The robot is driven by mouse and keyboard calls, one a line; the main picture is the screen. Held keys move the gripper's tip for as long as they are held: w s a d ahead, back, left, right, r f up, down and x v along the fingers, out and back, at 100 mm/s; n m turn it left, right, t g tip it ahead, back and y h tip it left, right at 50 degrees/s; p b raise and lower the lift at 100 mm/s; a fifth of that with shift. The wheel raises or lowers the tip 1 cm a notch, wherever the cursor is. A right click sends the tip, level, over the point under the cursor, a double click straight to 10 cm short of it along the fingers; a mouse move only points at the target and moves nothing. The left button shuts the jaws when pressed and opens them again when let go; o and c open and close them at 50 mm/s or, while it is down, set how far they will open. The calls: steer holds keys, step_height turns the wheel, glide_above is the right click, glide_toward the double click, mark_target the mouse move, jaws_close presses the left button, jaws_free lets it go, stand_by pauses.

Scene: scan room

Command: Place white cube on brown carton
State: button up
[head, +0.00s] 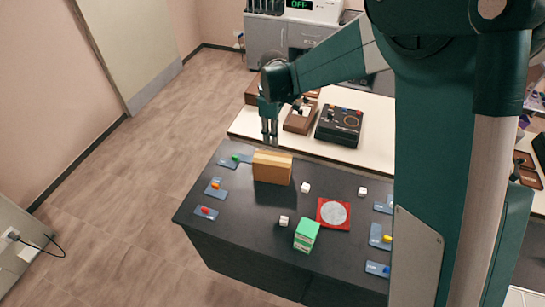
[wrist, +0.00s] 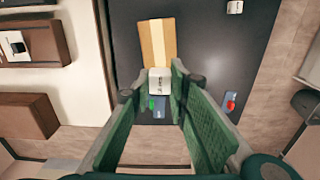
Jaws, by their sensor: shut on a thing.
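My gripper (head: 269,129) is above the far left edge of the black table in the head view, behind and higher than the brown carton (head: 272,167). In the wrist view its fingers are shut on a white cube (wrist: 159,81) with dark marks on its face. The head view does not clearly show this cube. The carton stands on the table with nothing on its top in the head view. In the wrist view the carton (wrist: 158,38), with a pale tape stripe, lies just beyond the held cube.
Other white cubes lie on the black table (head: 250,222), one (head: 305,187) right of the carton. A green box (head: 306,235), a red pad with a grey disc (head: 333,213) and blue cards with coloured pieces are also there. A pale bench (head: 340,154) with devices stands behind.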

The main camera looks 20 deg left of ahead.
glide_above(272, 158)
steer(key=shift+d+f, duration=0.15)
steer(key=shift+f, duration=2.9)
steer(key=shift+f, duration=1.85)
steer(key=shift+f, duration=0.25)
steer(key=o, duration=0.7)
steer(key=shift+r, duration=0.1)
steer(key=shift+o, duration=0.2)
steer(key=shift+r, duration=0.1)
steer(key=shift+r, duration=6.05)
